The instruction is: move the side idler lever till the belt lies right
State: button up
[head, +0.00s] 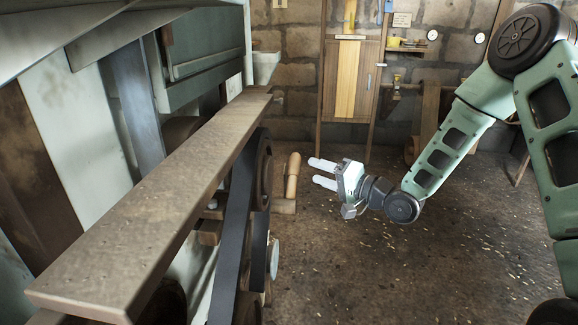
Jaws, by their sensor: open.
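The black belt (233,235) runs along the side of the machine, below a long wooden plank. It passes over a dark wheel (264,172) at its far end, and the plank hides part of its run. A lever with a wooden handle (292,177) stands upright beside the belt, on its right. A pale round disc (274,259) sits lower down, right of the belt. My gripper (317,173) is open, with two white fingers pointing left toward the wooden handle. It is empty, and a small gap shows between the fingertips and the handle.
The wooden plank (160,215) slants across the left side above the belt. The machine's pale panels (75,120) fill the left. A wooden cabinet (350,80) stands at the back wall. The floor (400,270) right of the machine is clear apart from scattered chips.

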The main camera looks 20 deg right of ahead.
aim_at(290, 162)
jog(key=b+x, duration=0.1)
jog(key=x, duration=0.8)
jog(key=shift+w+a+b, duration=0.3)
jog(key=shift+b, duration=0.05)
